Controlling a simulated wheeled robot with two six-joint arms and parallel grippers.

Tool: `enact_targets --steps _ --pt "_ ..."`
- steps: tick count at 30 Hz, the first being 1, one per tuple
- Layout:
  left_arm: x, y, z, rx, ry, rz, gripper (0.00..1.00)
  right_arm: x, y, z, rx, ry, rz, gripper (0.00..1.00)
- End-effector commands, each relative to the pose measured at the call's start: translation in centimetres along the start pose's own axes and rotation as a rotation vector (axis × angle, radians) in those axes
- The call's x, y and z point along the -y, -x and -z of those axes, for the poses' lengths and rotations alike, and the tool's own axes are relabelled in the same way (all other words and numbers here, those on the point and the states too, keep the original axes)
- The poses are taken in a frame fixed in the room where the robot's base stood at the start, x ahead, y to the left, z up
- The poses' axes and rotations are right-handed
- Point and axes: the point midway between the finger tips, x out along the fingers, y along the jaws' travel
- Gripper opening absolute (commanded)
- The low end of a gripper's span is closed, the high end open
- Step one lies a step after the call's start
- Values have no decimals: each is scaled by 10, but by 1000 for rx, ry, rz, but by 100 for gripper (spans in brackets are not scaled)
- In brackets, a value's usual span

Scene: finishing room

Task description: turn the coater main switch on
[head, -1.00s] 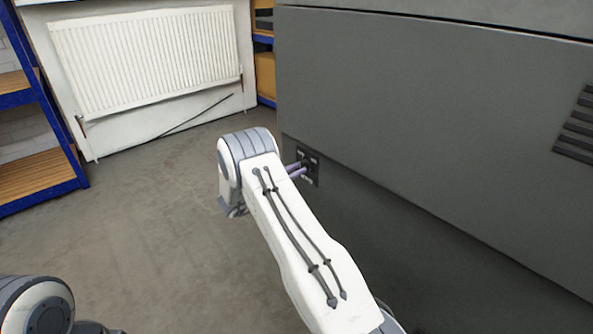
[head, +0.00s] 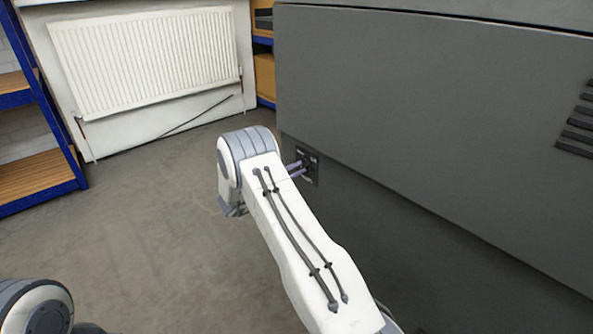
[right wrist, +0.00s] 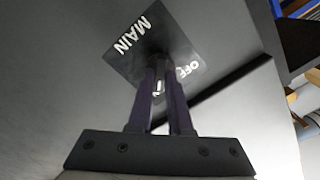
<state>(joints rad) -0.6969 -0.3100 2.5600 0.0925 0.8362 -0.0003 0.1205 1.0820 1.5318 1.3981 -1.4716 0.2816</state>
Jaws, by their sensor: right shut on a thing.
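The coater (head: 430,120) is a large dark grey cabinet filling the right of the head view. Its black main switch plate (head: 316,174) is low near the cabinet's left corner; in the right wrist view the plate (right wrist: 128,66) shows the words MAIN and OFF. My right gripper (head: 304,164) is at the plate, partly hidden behind my own arm. In the right wrist view my right gripper (right wrist: 158,70) is shut on the switch knob (right wrist: 158,86), which is mostly hidden between the two fingers. The ON mark cannot be seen. My left gripper is out of view.
A white radiator (head: 148,60) is on the far wall. A blue-framed shelf (head: 40,178) stands at the left, another shelf (head: 264,60) behind the coater's corner. Grey floor (head: 150,230) lies clear to the left of my right arm.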

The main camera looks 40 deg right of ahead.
Motion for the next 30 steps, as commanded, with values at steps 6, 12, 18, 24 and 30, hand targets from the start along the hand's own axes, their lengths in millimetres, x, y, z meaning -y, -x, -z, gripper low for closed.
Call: enact_targets --steps 6,12,18,24,30 --pt "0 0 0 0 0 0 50 0 2 -1 3 0 0 0" --pt "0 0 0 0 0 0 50 0 1 -1 3 0 0 48" --pt "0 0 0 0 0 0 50 -1 0 0 0 0 -1 48" --pt "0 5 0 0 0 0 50 1 12 1 2 1 1 48" --pt "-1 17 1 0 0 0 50 2 52 1 4 3 3 48"
